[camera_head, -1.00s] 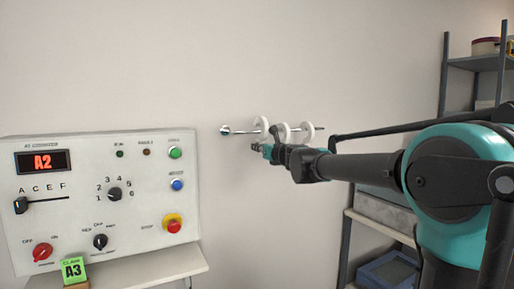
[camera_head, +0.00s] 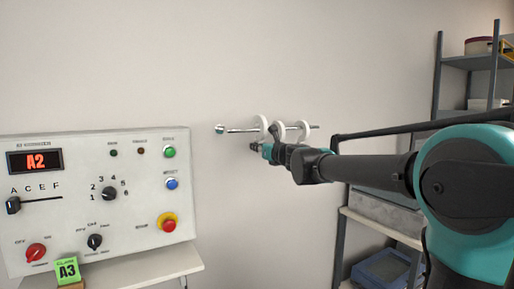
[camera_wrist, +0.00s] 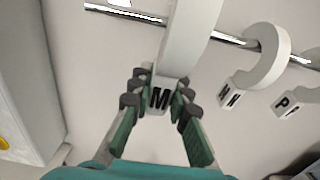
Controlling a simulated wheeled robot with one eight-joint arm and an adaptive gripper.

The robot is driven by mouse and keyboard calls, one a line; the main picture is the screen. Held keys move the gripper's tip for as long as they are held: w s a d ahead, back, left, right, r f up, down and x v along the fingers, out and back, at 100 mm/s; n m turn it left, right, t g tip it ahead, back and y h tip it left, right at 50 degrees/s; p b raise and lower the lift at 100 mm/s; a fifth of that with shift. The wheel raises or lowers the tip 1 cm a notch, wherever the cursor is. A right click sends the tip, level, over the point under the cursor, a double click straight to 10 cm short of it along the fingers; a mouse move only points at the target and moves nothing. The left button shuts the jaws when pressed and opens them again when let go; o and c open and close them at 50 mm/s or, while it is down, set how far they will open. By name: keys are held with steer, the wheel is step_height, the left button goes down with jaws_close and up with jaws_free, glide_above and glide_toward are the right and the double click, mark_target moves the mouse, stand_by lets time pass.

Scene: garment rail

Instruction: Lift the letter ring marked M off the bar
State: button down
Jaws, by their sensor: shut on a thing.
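The white letter ring marked M (camera_wrist: 190,40) has its lettered tab between the fingertips of my gripper (camera_wrist: 160,95), which is shut on it. The metal bar (camera_wrist: 120,13) shows on both sides of this ring; the wrist view does not clearly show whether the bar still passes through it. In the head view the M ring (camera_head: 262,124) is the leftmost on the bar (camera_head: 240,131), close to the second ring. My gripper (camera_head: 257,147) is just below it, its grip too small to make out there.
Two more lettered rings hang on the bar to the right, one marked N (camera_wrist: 265,60) and one marked P (camera_wrist: 295,100). A control panel (camera_head: 130,205) stands at the left. A shelf unit (camera_head: 437,80) stands at the right, behind my arm.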

steer(key=v, duration=3.4)
steer(key=shift+s+d, duration=0.2)
steer(key=shift+d, duration=0.05)
stand_by(0.5)
